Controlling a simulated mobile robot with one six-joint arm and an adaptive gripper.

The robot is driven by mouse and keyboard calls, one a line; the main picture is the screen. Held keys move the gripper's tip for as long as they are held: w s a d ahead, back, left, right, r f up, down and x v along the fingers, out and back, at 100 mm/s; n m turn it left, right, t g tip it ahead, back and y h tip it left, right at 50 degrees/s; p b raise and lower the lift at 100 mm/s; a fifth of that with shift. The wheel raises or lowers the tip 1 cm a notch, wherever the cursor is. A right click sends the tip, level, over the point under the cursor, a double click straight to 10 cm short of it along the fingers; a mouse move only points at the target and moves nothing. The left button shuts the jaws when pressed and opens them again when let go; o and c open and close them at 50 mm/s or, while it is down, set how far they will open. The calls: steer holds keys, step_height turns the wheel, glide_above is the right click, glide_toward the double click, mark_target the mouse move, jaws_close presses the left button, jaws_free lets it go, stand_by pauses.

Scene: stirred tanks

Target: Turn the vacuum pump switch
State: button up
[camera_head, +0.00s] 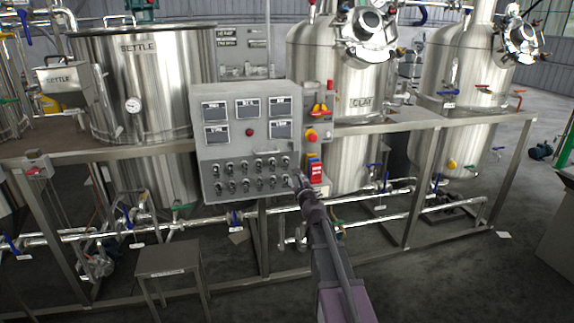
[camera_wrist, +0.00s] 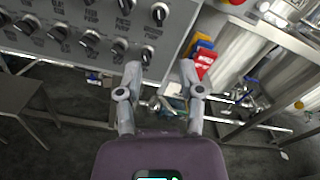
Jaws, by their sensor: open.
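A grey control panel (camera_head: 247,140) hangs on the frame, with two rows of dark rotary switches (camera_head: 244,176) low on its face. The wrist view shows these switches close up, including one at the right end of the lower row (camera_wrist: 147,54) and one above it (camera_wrist: 159,12). Their small labels are too blurred to tell which is the vacuum pump switch. My gripper (camera_wrist: 160,68) is open and empty, its fingers apart just below and right of the lower row's right end. In the head view my gripper (camera_head: 298,181) overlaps the panel's lower right corner. Contact with a switch is not visible.
Red and yellow switch boxes (camera_head: 315,168) sit right beside the panel, close to my gripper. A steel SETTLE tank (camera_head: 150,100) stands left, a CLAY tank (camera_head: 345,100) right. Pipes with valves run below. A small metal stool (camera_head: 168,258) stands at the front left.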

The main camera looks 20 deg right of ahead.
mark_target(287, 163)
steer(key=w, duration=1.3)
steer(key=shift+w+d, duration=0.15)
steer(key=shift+w, duration=0.25)
jaws_close()
